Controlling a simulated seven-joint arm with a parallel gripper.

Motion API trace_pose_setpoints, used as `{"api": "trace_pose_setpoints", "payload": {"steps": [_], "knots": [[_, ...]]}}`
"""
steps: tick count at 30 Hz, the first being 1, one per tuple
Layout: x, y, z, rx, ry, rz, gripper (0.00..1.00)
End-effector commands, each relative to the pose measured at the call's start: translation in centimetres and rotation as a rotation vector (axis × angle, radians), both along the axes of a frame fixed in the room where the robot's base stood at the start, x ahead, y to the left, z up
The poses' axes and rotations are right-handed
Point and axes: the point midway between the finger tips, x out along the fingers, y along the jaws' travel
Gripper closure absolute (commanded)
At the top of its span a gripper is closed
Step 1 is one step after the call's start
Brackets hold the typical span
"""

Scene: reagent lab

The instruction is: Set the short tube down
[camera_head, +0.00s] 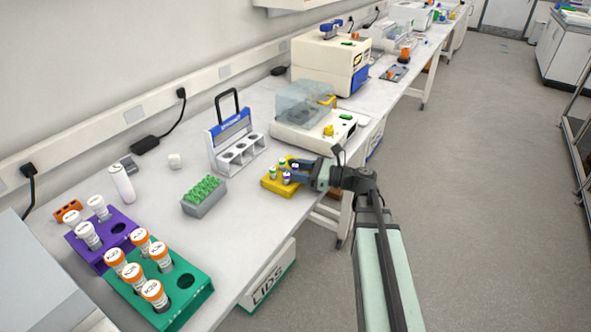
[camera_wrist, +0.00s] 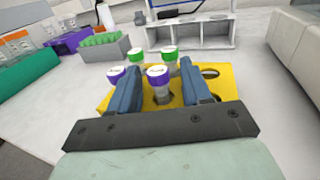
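A short tube with a purple cap (camera_wrist: 158,73) stands upright between the fingers of my gripper (camera_wrist: 160,88), its lower end at a hole of the yellow rack (camera_wrist: 222,88). Gaps show between the tube and both blue fingers, so my gripper looks open around it. Another purple-capped tube (camera_wrist: 116,73) is just left of the left finger. Two green-capped tubes (camera_wrist: 137,55) (camera_wrist: 170,54) stand farther back in the rack. In the head view my gripper (camera_head: 292,174) is at the right side of the yellow rack (camera_head: 270,187). The fingers partly hide the rack.
A grey rack of green-topped tubes (camera_head: 205,203) lies left of the yellow rack. A white stand with a blue panel (camera_head: 232,131) is behind it. A white machine with a clear lid (camera_head: 306,130) stands farther along. Purple (camera_head: 92,255) and green (camera_head: 197,299) racks hold tubes at the near left.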

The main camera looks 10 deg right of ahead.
Motion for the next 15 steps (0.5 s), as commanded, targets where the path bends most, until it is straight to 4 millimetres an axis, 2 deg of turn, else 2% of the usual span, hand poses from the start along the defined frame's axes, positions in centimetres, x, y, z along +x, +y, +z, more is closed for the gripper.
{"api": "trace_pose_setpoints", "payload": {"steps": [8, 15], "knots": [[-0.1, -0.2, -0.1, 0.0, 0.0, -0.001, 0.52], [-1.2, -2.4, -0.1, 0.0, 0.0, -0.003, 0.52]]}}
